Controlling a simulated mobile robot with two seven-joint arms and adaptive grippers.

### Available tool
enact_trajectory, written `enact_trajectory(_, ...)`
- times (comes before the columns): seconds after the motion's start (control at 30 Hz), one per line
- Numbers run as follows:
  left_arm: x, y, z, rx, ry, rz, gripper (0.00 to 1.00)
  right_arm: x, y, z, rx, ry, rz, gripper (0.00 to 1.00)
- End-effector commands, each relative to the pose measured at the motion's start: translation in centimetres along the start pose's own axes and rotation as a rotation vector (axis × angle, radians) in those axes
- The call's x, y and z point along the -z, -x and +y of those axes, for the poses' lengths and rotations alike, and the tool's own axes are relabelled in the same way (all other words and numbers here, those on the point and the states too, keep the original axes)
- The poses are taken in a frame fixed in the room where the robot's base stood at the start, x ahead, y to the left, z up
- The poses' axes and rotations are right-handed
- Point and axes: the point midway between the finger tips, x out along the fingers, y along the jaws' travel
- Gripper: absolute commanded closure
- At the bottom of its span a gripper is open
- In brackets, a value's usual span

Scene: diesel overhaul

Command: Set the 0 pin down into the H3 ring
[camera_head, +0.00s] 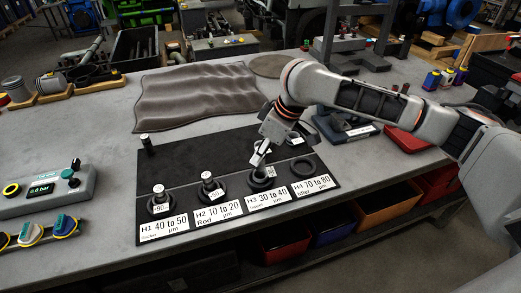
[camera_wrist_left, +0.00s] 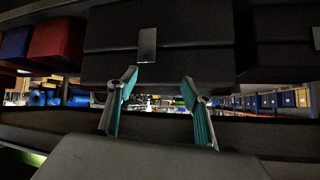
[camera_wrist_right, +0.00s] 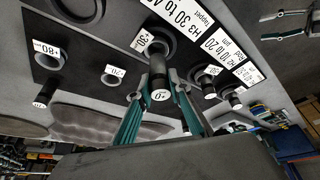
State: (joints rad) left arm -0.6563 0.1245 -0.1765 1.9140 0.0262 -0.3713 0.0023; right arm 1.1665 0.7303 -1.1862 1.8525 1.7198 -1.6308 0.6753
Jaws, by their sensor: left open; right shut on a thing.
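My right gripper (camera_head: 258,158) is shut on the 0 pin, a dark pin with a white top marked 0. In the right wrist view the 0 pin (camera_wrist_right: 159,76) sits between the fingers (camera_wrist_right: 162,95), its far end at the mouth of the H3 ring (camera_wrist_right: 147,40). I cannot tell how deep it goes. The H3 ring (camera_head: 257,183) is a dark ring behind the label "H3 30 to 40" on the black mat (camera_head: 190,155). My left gripper (camera_wrist_left: 156,85) is open and empty, facing a dark surface; it is not visible in the head view.
Pins stand in the H1 ring (camera_head: 160,206) and H2 ring (camera_head: 212,194), left of H3. The H4 ring (camera_head: 303,167) at right is empty. Another pin (camera_head: 146,143) stands at the mat's back left. A brown wavy mat (camera_head: 190,95) lies behind.

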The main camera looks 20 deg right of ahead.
Motion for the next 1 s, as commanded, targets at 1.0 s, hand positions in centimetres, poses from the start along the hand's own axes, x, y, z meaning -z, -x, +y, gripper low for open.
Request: enact_trajectory(1.0, 0.3, 0.4, 0.0, 0.005, 0.01, -0.007, 0.5, -1.8, -4.4, 0.0, 0.0, -0.001, 0.001, 1.0)
